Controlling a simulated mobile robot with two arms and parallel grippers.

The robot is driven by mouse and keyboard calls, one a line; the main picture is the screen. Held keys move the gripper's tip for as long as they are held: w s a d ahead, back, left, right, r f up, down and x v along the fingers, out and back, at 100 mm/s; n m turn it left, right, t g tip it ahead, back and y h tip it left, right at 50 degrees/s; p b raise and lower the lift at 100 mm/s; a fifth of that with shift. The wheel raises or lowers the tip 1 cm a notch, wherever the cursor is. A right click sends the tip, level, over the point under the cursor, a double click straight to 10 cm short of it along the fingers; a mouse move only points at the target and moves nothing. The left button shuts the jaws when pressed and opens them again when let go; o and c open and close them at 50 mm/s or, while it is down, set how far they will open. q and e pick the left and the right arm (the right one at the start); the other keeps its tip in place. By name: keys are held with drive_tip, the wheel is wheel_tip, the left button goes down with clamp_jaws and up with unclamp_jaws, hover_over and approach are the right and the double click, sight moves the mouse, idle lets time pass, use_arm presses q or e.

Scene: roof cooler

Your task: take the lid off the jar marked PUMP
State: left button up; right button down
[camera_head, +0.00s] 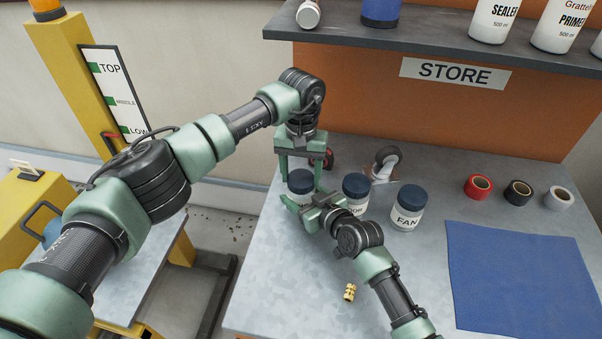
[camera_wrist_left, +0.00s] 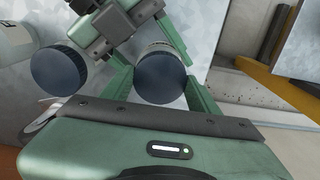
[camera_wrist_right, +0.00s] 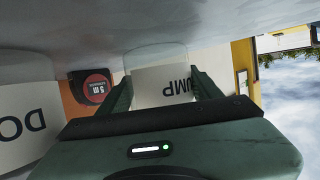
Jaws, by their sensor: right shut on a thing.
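The jar marked PUMP (camera_wrist_right: 160,86) stands on the grey bench, a clear jar with a white label and a dark blue lid (camera_head: 300,179). My right gripper (camera_wrist_right: 161,96) is shut on the jar's body from the side, with one finger on each side of the label. My left gripper (camera_head: 300,168) points down over the jar and is open. In the left wrist view the lid (camera_wrist_left: 160,80) sits on the jar between its two fingers. Much of the jar is hidden by my grippers in the head view.
A second dark-lidded jar (camera_head: 355,187) stands close on the right, then the jar marked FAN (camera_head: 407,207). A brass fitting (camera_head: 349,292) lies in front. A blue mat (camera_head: 520,275) and tape rolls (camera_head: 518,192) are at right.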

use_arm(q)
drive_tip(key=n, duration=1.5)
drive_tip(key=shift+r, duration=0.1)
drive_tip(key=n, duration=0.4)
drive_tip(key=shift+n, duration=0.3)
drive_tip(key=n, duration=2.2)
drive_tip(key=shift+n, duration=0.3)
drive_tip(key=n, duration=1.1)
drive_tip(key=shift+r+n, duration=0.1)
drive_tip(key=shift+n, duration=0.3)
